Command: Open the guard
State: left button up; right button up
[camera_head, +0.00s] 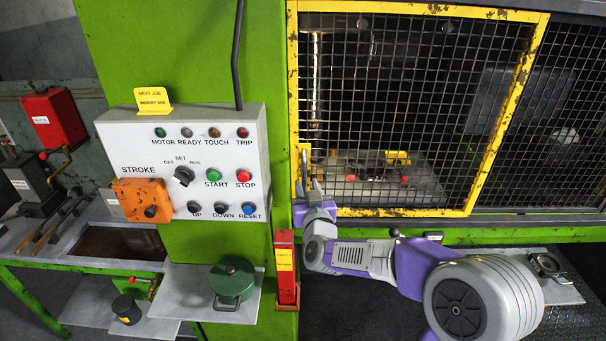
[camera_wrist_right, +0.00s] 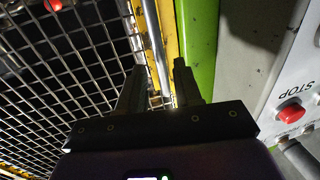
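The guard (camera_head: 415,213) is a yellow-framed wire-mesh door on the green press, and it looks closed. Its upright handle (camera_head: 304,163) is on the left side of the frame. My right gripper (camera_head: 311,188) is at the handle's lower end, with the arm reaching in from the lower right. In the right wrist view, the two fingers of my right gripper (camera_wrist_right: 160,68) are apart. The handle bar (camera_wrist_right: 155,40) runs between the fingertips, with gaps showing beside it. The mesh (camera_wrist_right: 75,60) is on the left there. My left gripper is not in view.
A control panel (camera_head: 120,136) with buttons and an orange box (camera_head: 146,200) is left of the guard. A red post (camera_head: 286,265) stands below the handle. A green pot (camera_head: 233,280) sits on a shelf (camera_head: 190,292). A red box (camera_head: 54,119) is far left.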

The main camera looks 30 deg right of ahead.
aim_at(305, 180)
jog(key=shift+p+x, duration=0.3)
jog(key=shift+x, duration=2)
jog(key=shift+c, duration=0.3)
grip_shut()
